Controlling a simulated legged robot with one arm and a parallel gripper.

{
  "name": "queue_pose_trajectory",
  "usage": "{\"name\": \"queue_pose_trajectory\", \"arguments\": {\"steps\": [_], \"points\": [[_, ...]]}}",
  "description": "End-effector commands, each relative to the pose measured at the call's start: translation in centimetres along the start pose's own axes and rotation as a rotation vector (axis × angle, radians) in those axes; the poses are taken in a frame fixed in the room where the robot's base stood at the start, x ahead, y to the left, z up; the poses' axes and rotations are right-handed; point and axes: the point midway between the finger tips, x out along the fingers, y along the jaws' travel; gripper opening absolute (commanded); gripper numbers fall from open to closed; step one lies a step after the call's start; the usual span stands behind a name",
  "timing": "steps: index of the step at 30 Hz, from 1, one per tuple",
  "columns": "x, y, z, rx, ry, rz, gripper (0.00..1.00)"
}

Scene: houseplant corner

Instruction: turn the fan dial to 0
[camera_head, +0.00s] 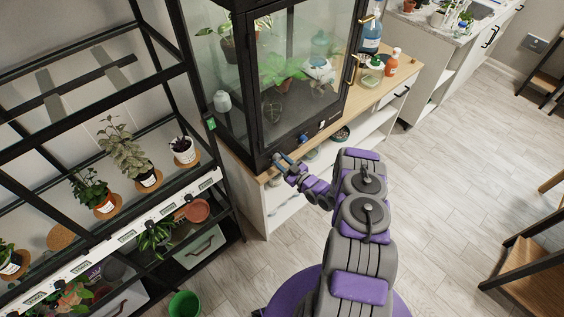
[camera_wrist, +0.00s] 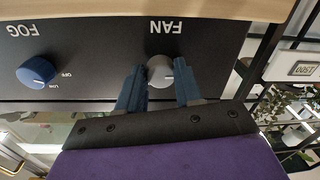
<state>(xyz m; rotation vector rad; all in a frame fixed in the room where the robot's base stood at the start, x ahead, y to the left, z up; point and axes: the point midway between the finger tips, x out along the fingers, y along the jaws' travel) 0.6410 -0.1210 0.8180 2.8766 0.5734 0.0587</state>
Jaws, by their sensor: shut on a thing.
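The fan dial (camera_wrist: 160,72) is a grey round knob under the label FAN, which reads upside down in the wrist view. My gripper (camera_wrist: 160,82) has one finger on each side of the knob and is shut on it. The fingers hide the dial's scale marks, so its setting cannot be read. In the head view, my gripper (camera_head: 280,163) is at the lower front edge of the black-framed glass cabinet (camera_head: 262,100). The fan dial is hidden there.
A blue fog dial (camera_wrist: 36,72) sits beside the fan dial on the same black panel. The cabinet stands on a wooden-topped white unit (camera_head: 385,88). A black plant shelf (camera_head: 185,72) stands to the left. A green bucket (camera_head: 185,305) is on the floor. Open floor lies to the right.

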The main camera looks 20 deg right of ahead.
Motion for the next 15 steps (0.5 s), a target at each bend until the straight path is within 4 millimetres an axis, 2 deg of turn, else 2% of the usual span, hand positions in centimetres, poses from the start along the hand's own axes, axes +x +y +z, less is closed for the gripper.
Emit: {"name": "queue_pose_trajectory", "arguments": {"steps": [5, 6, 13, 15], "points": [[-0.05, 0.00, 0.17, 0.001, -0.004, 0.001, 0.04], [-0.05, 0.00, 0.16, 0.001, -0.004, 0.001, 0.35], [-0.10, 0.01, -0.03, 0.000, 0.000, 0.001, 0.58], [-0.11, -0.01, -0.08, 0.000, 0.000, 0.001, 0.60]]}}
